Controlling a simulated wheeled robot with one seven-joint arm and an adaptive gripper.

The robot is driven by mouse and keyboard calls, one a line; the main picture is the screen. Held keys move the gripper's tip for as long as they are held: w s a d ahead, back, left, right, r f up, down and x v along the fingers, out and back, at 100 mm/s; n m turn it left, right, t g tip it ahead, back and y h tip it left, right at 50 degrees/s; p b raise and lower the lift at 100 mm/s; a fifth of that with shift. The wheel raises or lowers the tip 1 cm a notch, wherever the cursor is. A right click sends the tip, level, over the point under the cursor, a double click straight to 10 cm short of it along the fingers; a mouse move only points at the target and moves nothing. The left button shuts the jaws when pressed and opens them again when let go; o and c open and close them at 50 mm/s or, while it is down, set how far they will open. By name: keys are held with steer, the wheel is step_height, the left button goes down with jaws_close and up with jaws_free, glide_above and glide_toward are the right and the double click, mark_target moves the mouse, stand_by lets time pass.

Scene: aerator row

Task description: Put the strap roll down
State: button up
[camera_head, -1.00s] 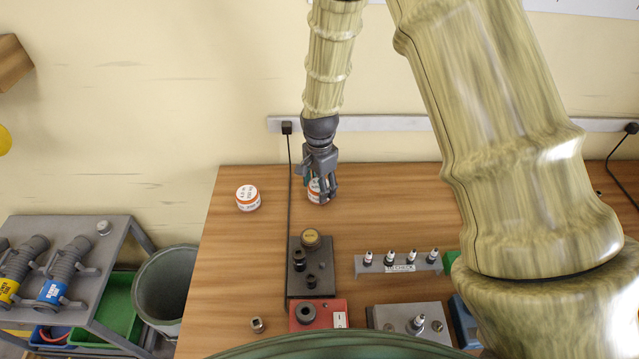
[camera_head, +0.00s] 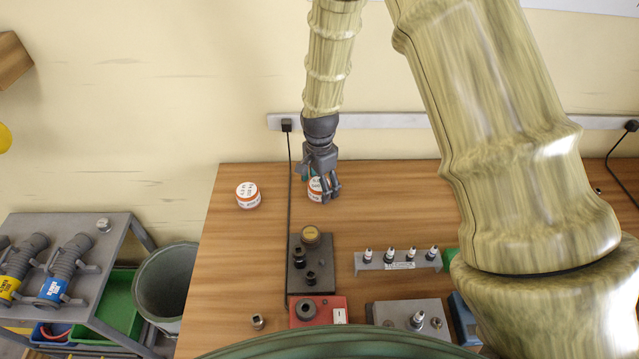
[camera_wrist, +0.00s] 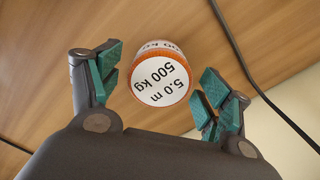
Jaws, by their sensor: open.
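A strap roll (camera_head: 316,190), white with an orange band, stands on the wooden bench near its back edge. In the wrist view the strap roll (camera_wrist: 161,80) shows its white top, printed "5.0 m" and "500 kg". My gripper (camera_head: 327,198) is over it, partly hiding it in the head view. In the wrist view my gripper (camera_wrist: 165,85) is open, with its green pads on either side of the roll and gaps between pads and roll. A second, similar roll (camera_head: 248,195) stands on the bench to the left.
A black cable (camera_head: 289,220) runs down the bench just left of the gripper. In front are a dark fixture block (camera_head: 325,277), a red block (camera_head: 325,318) and a grey rack (camera_head: 398,262) with several small fittings. Bare wood (camera_head: 235,260) lies at left.

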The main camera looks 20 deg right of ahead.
step_height(320, 180, up, 12)
steer(key=b, duration=0.4)
stand_by(0.4)
